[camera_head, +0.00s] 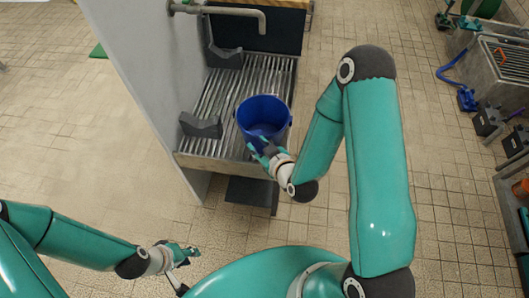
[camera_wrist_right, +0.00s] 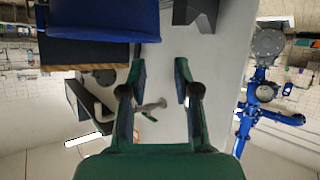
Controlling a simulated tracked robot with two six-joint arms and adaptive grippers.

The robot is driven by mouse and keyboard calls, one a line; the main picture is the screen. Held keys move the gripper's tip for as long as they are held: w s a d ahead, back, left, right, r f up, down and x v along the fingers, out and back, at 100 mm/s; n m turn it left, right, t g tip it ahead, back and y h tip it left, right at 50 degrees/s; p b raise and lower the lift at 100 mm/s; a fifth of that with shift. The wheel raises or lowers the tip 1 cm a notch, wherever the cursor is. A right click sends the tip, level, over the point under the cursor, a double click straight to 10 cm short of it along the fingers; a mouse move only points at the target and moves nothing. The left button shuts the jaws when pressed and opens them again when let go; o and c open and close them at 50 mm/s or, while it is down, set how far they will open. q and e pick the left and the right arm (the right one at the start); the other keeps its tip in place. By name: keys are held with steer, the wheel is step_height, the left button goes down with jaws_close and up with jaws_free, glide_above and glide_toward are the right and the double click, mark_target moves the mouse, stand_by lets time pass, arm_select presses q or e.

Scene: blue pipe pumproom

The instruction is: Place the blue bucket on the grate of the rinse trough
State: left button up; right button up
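The blue bucket (camera_head: 263,118) stands upright on the slatted metal grate (camera_head: 222,95) of the rinse trough, near its right side. My right gripper (camera_head: 262,147) is at the near side of the bucket, its fingers close to the wall. In the right wrist view the right gripper (camera_wrist_right: 160,80) has its fingers spread with nothing between them. The bucket (camera_wrist_right: 100,18) shows there at the top left, outside the fingers. Whether a finger touches it I cannot tell. My left gripper (camera_head: 188,254) is low at the left, away from the trough; its finger opening is unclear.
A metal spout (camera_head: 240,14) reaches over the back of the trough. Two dark grey blocks (camera_head: 201,126) (camera_head: 225,56) sit along the grate's left side, beside a pale wall panel (camera_head: 140,70). Tiled floor (camera_head: 80,140) is clear at left. Blue pipework (camera_wrist_right: 262,95) shows in the wrist view.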

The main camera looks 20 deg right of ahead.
steer(key=s+a+f+m+g+y, duration=0.1)
steer(key=s+a+f+m+g, duration=0.1)
steer(key=s+f+g, duration=0.4)
steer(key=s+a+f+m+g+y, duration=0.1)
steer(key=s+a+f+g, duration=0.3)
steer(key=s, duration=0.8)
step_height(320, 180, down, 2)
steer(key=shift+f+m+g+y, duration=0.1)
steer(key=shift+m+g+y, duration=0.2)
steer(key=shift+m+g, duration=0.7)
steer(key=shift+a, duration=0.1)
